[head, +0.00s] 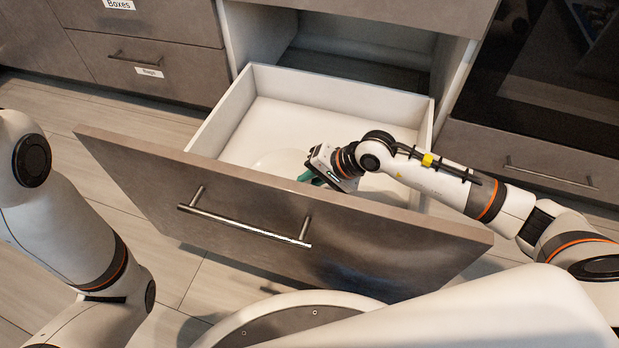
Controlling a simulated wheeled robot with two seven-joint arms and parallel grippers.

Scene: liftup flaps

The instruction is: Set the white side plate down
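The white side plate (273,161) shows faintly as a pale round shape inside the open white drawer (210,127), against its pale floor. My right gripper (311,178) reaches down into the drawer at the plate's right side. Green-teal parts show at its tip, partly behind the drawer front. I cannot tell whether its fingers are closed on the plate or whether the plate touches the drawer floor. The plate's near part is hidden by the drawer front. My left arm is at the left edge, but its gripper is out of view.
The grey drawer front (330,241) with a metal bar handle (243,226) stands between me and the drawer's inside. Closed labelled drawers (148,72) are at the upper left. A dark oven-like front (560,90) is at the right. The drawer's left part is clear.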

